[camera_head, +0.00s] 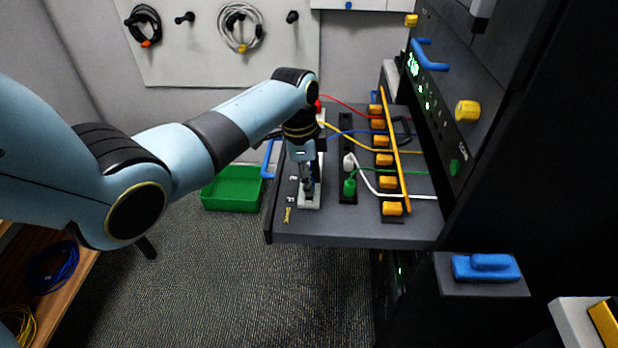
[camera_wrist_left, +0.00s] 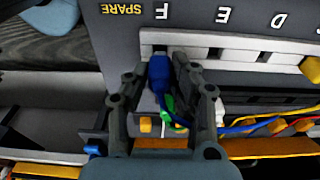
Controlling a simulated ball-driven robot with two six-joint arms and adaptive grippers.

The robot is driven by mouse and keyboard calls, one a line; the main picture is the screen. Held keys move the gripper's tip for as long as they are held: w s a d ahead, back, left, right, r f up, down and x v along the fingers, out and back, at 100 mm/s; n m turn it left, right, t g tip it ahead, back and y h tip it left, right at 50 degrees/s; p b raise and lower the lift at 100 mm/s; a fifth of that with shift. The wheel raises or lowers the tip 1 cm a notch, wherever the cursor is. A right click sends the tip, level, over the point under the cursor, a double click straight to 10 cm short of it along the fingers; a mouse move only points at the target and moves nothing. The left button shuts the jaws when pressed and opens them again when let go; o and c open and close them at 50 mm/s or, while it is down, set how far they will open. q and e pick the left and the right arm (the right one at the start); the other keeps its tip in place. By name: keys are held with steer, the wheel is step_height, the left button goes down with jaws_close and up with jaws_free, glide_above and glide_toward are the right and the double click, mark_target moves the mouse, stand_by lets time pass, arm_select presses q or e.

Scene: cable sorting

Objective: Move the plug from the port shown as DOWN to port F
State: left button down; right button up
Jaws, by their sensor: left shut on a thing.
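My left gripper (camera_head: 308,186) reaches down over the white port strip (camera_head: 311,203) near the shelf's left side. In the left wrist view its fingers (camera_wrist_left: 161,76) are shut on a blue plug (camera_wrist_left: 158,72). The plug's front end is at the white port strip (camera_wrist_left: 215,42), in line with the label F (camera_wrist_left: 161,15). I cannot tell whether it is seated in the port. A blue cable (camera_head: 345,133) runs right across the shelf; its left end is hidden by the arm. My right gripper is not in view.
A black strip (camera_head: 347,130) beside the white one holds a white plug (camera_head: 348,161) and a green plug (camera_head: 349,187). Several orange clips (camera_head: 387,182) line an orange bar. A rack with a green-lit display (camera_head: 413,64) stands at right. A green bin (camera_head: 232,190) is on the floor.

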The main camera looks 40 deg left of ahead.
arm_select(q)
steer(key=shift+f+b, duration=0.3)
steer(key=shift+f, duration=0.6)
stand_by(1.0)
steer(key=c, duration=0.6)
jaws_free()
steer(key=shift+o, duration=0.2)
step_height(320, 180, up, 7)
steer(key=p, duration=0.7)
steer(key=shift+p, duration=0.3)
stand_by(0.3)
